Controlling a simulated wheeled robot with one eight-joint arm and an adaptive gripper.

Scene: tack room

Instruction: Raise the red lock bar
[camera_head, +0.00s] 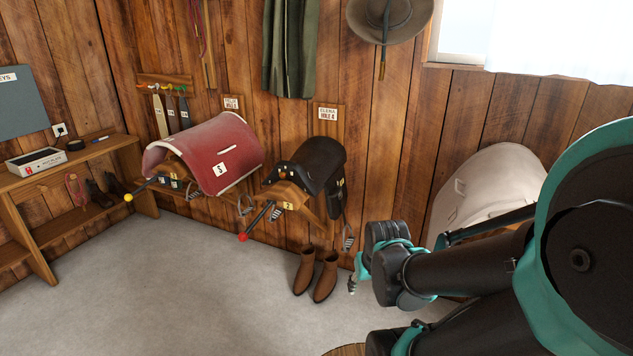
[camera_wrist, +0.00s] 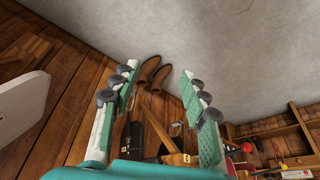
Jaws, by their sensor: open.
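The red lock bar (camera_head: 258,221) is a dark rod with a red ball at its end. It slants down and forward from the wooden rack under the black saddle (camera_head: 318,166). In the wrist view a red knob (camera_wrist: 247,147) shows at lower right, just beyond the right finger, which seems to hide its rod. My gripper (camera_head: 352,287) is to the right of the bar, apart from it, near the brown boots. In the wrist view my gripper (camera_wrist: 156,75) has its fingers spread with nothing held between them.
Brown boots (camera_head: 315,275) stand on the floor below the black saddle. A red-covered saddle (camera_head: 205,155) and a yellow-tipped bar (camera_head: 138,190) are to the left. A pale covered saddle (camera_head: 487,190) is behind my arm. The grey floor (camera_head: 190,300) in front is clear.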

